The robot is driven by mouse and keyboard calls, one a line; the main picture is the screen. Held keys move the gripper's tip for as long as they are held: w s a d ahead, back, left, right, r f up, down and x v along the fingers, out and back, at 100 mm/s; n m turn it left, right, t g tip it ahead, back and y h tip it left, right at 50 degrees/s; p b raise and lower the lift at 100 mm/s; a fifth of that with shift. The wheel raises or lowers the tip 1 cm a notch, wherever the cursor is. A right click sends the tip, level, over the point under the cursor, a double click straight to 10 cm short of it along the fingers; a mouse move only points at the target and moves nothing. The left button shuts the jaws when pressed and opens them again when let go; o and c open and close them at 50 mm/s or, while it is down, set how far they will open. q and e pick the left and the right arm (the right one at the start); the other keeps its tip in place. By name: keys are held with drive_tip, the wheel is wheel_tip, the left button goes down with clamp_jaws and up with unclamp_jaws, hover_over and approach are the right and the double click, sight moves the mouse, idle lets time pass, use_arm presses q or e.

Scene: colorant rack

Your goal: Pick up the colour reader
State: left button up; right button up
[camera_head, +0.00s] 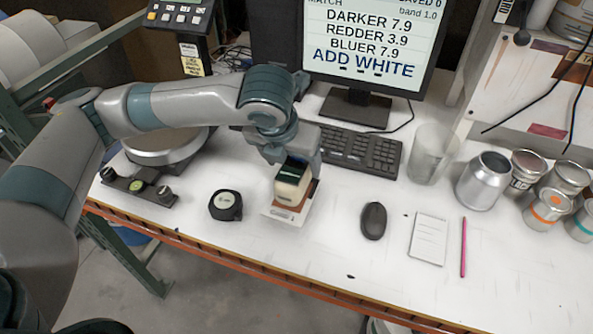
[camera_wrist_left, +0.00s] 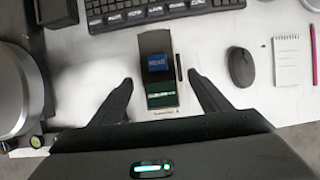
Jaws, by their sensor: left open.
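The colour reader (camera_head: 290,190) is a small block, cream at its near side with a dark green top. It stands on a white card with a brown patch (camera_head: 280,211), near the front of the white bench. In the left wrist view the reader (camera_wrist_left: 158,72) is a dark upright strip with a blue patch and a green end. My left gripper (camera_wrist_left: 160,97) is open, with one finger on each side of the reader and a gap on both sides. In the head view this gripper (camera_head: 292,163) is over the reader, and its fingertips are partly hidden. My right gripper is in neither view.
A mouse (camera_head: 373,221), notepad (camera_head: 429,238) and pink pen (camera_head: 463,247) lie right. A keyboard (camera_head: 358,151) is behind, and a round-plate scale (camera_head: 165,150) is at the left. Cans and a clear beaker (camera_head: 433,153) stand at the right.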

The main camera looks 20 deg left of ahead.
sight(295, 165)
use_arm(q)
drive_tip(key=shift+w+f, duration=0.15)
drive_tip(key=shift+f, duration=0.15)
drive_tip(key=shift+w+f+p, duration=0.3)
drive_tip(key=shift+f+p, duration=0.2)
drive_tip(key=shift+f, duration=0.1)
drive_tip(key=shift+p+x, duration=0.55)
drive_tip(key=shift+x, duration=1.35)
drive_tip(key=shift+w, duration=0.1)
drive_tip(key=shift+c, duration=0.3)
clamp_jaws()
drive_tip(key=shift+r, duration=0.15)
